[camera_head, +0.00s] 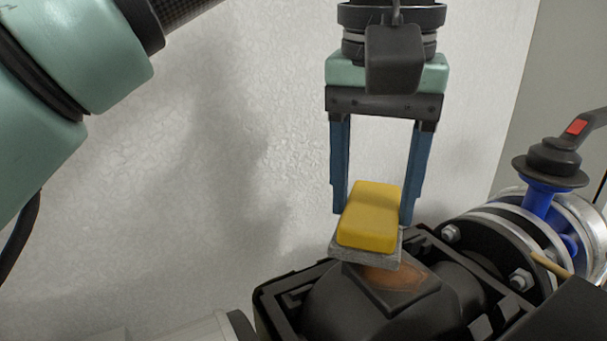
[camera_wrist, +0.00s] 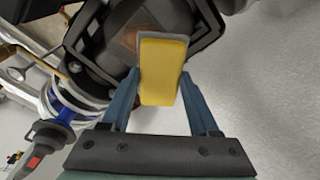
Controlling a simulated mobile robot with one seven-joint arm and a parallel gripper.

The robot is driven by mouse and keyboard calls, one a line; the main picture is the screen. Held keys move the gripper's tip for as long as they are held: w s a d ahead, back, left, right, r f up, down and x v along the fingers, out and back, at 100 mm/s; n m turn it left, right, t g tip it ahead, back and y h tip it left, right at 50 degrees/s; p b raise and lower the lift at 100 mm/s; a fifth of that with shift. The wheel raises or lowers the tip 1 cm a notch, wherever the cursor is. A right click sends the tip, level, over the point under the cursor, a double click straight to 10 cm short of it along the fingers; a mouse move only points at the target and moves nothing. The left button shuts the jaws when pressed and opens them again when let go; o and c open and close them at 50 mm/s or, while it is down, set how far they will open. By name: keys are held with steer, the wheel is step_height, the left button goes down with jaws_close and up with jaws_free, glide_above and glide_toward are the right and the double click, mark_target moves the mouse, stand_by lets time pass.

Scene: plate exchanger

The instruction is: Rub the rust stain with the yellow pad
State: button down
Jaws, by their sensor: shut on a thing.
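The yellow pad (camera_head: 369,215) has a grey underside layer and sits between the two blue fingers of my gripper (camera_head: 374,213). My gripper is shut on it, one finger at each side. The rust stain (camera_head: 397,284) is an orange-brown patch on top of the dark rounded housing (camera_head: 340,300). The pad is over the back part of the stain and hides some of it. I cannot tell whether the pad touches the surface. In the wrist view the pad (camera_wrist: 162,70) covers part of the stain (camera_wrist: 130,42), which shows beyond its far left edge.
A flange with bolts (camera_head: 510,250) and a blue valve with a dark lever (camera_head: 548,160) stand to the right of the housing. A tan rod (camera_head: 549,264) lies near the flange. A pale textured wall (camera_head: 240,130) is behind. Free room is left of the gripper.

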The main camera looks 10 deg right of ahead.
mark_target(397, 247)
steer(key=shift+s, duration=0.15)
steer(key=shift+f+b, duration=0.65)
steer(key=shift+f, duration=0.35)
steer(key=shift+s+d+r+b, duration=0.1)
steer(key=shift+s+d+b, duration=0.2)
steer(key=shift+s, duration=0.55)
steer(key=shift+s+d+r+b, duration=0.15)
steer(key=shift+s+d, duration=0.2)
steer(key=shift+s, duration=0.45)
steer(key=shift+s+d+f, duration=0.15)
steer(key=shift+s+d, duration=0.2)
steer(key=shift+s, duration=0.45)
steer(key=shift+s+d+f, duration=0.1)
steer(key=shift+s+d, duration=0.2)
steer(key=shift+s, duration=0.5)
steer(key=shift+r, duration=0.1)
steer(key=shift+p, duration=0.45)
steer(key=shift+w+a+r+p, duration=0.1)
steer(key=shift+w+a+p, duration=0.05)
steer(key=shift+w+p, duration=0.3)
steer(key=shift+w+a+f+p, duration=0.1)
steer(key=shift+w+a, duration=0.3)
steer(key=shift+w, duration=0.5)
steer(key=shift+w+a+f+p, duration=0.15)
steer(key=shift+w+a, duration=0.25)
steer(key=shift+w, duration=0.5)
steer(key=shift+w+a+f+p, duration=0.1)
steer(key=shift+w+a, duration=0.3)
steer(key=shift+w, duration=0.5)
